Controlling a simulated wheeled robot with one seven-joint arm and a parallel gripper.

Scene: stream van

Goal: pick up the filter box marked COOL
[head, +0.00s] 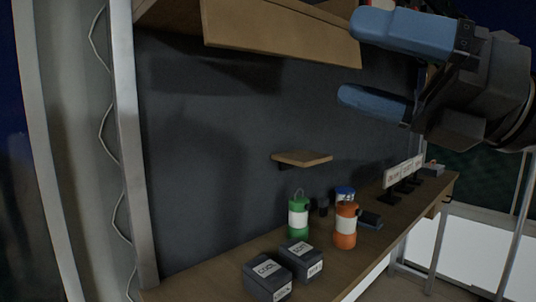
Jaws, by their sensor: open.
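The filter box marked COOL (268,280) is a dark grey box with pale labels on its top and side. It sits on the near left part of the wooden bench. A second dark box (301,261) of the same kind stands just right of and behind it; its label is too small to read surely. My gripper (353,61) is at the upper right, with two blue fingers spread wide and nothing between them. It is well above the bench and apart from both boxes.
A small shelf (302,158) juts from the dark wall. An upper wooden cabinet (280,35) overhangs.

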